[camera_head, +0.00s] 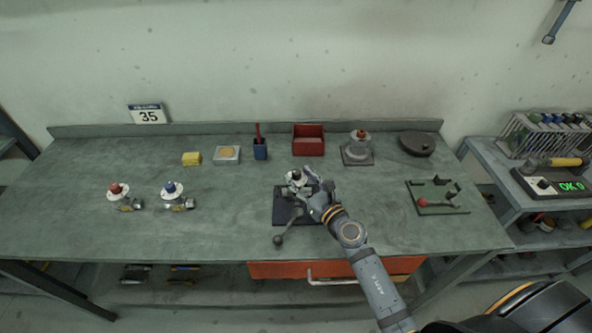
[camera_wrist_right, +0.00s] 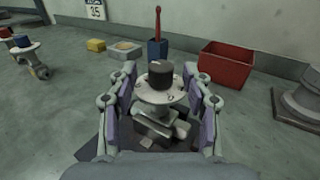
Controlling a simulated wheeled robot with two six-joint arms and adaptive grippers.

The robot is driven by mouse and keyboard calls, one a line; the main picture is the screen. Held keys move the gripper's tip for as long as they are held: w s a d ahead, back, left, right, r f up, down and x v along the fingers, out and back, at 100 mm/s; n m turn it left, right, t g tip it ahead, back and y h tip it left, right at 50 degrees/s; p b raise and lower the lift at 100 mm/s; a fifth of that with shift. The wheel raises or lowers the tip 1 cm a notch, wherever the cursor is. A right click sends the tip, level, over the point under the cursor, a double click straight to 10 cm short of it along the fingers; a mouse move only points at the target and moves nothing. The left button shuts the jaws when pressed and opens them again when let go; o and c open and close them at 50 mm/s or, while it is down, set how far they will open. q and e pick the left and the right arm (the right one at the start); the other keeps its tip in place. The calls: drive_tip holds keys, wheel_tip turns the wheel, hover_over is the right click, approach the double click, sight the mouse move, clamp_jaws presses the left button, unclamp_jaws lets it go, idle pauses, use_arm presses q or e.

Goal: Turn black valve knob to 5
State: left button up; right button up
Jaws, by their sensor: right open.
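The black valve knob (camera_wrist_right: 160,73) sits on top of a white round dial plate (camera_wrist_right: 160,92) in the right wrist view. The dial's markings are too small to read. In the head view the valve (camera_head: 297,178) stands on a dark base plate (camera_head: 284,210) near the middle of the bench. My right gripper (camera_head: 314,181) reaches in from the lower right. In the right wrist view its open fingers (camera_wrist_right: 161,85) stand on both sides of the knob and dial, apart from the knob. My left gripper is not in view.
Valves with a red knob (camera_head: 115,188) and a blue knob (camera_head: 170,187) stand at left. A lever with a ball end (camera_head: 279,239) lies in front of the base plate. A red bin (camera_head: 308,140) and a blue holder (camera_head: 260,150) stand behind. A green fixture (camera_head: 440,208) is at right.

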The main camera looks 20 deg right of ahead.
drive_tip(key=shift+x, duration=0.85)
drive_tip(key=shift+w+d+r, duration=0.1)
drive_tip(key=shift+c, duration=0.4)
clamp_jaws()
drive_tip(key=n+g+y+b, duration=0.1)
drive_tip(key=n+y+b, duration=0.1)
drive_tip(key=y+b, duration=0.1)
drive_tip(key=f+n+g+y+b, duration=0.1)
drive_tip(key=n+g+y+b, duration=0.1)
drive_tip(key=b, duration=0.3)
drive_tip(key=shift+w+d+n+y, duration=0.1)
drive_tip(key=shift+n+y, duration=0.2)
drive_tip(key=shift+y, duration=0.2)
drive_tip(key=shift+r+n+g+y+b, duration=0.3)
drive_tip(key=shift+r+g+y+b, duration=0.05)
drive_tip(key=shift+g+y+b, duration=0.1)
